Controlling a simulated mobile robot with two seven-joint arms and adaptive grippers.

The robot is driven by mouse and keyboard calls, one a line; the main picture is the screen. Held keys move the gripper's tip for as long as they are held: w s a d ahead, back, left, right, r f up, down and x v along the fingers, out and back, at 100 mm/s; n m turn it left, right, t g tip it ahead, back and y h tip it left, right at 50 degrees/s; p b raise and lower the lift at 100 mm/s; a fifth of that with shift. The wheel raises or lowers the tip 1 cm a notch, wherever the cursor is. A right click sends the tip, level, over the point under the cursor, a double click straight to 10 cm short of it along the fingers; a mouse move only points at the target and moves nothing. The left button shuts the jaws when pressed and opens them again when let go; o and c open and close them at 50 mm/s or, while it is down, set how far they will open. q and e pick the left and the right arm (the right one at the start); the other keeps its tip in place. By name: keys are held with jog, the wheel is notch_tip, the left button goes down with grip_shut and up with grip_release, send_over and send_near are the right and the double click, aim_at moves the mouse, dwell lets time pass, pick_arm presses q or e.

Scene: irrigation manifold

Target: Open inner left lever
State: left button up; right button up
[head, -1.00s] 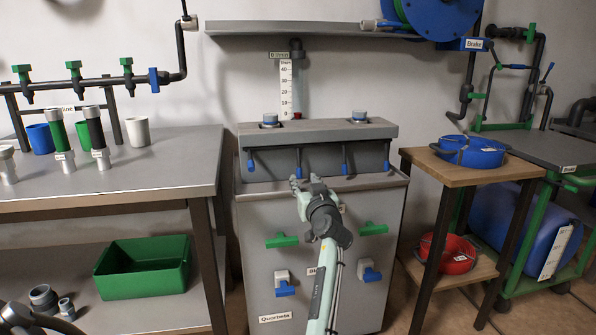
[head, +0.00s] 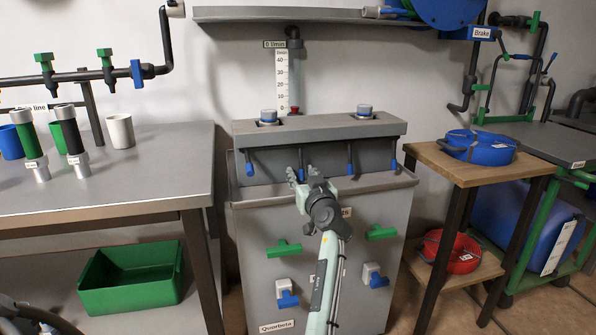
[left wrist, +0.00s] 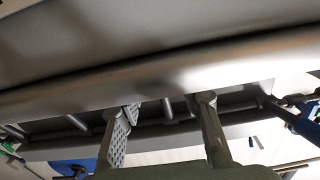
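A row of hanging levers with blue tips runs under the grey top of the cabinet in the head view. The inner left lever (head: 300,159) is second from the left and hangs down. My left gripper (head: 303,174) is at its lower end, with the lever's tip appearing between the fingertips. In the left wrist view the two fingers (left wrist: 162,112) are wide apart under a grey edge, and a thin rod shows between them; contact cannot be told. The inner right lever (head: 350,160) and outer left lever (head: 249,164) also hang down. My right gripper is not in view.
The cabinet (head: 246,222) has green and blue handles on its front. A grey bench (head: 165,170) stands left, with a green bin (head: 95,300) below. A wooden stand (head: 470,176) with a blue coil (head: 480,147) stands close on the right.

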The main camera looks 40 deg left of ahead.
pick_arm(q)
jog(key=shift+w+a, duration=0.1)
dwell(0.3)
grip_shut()
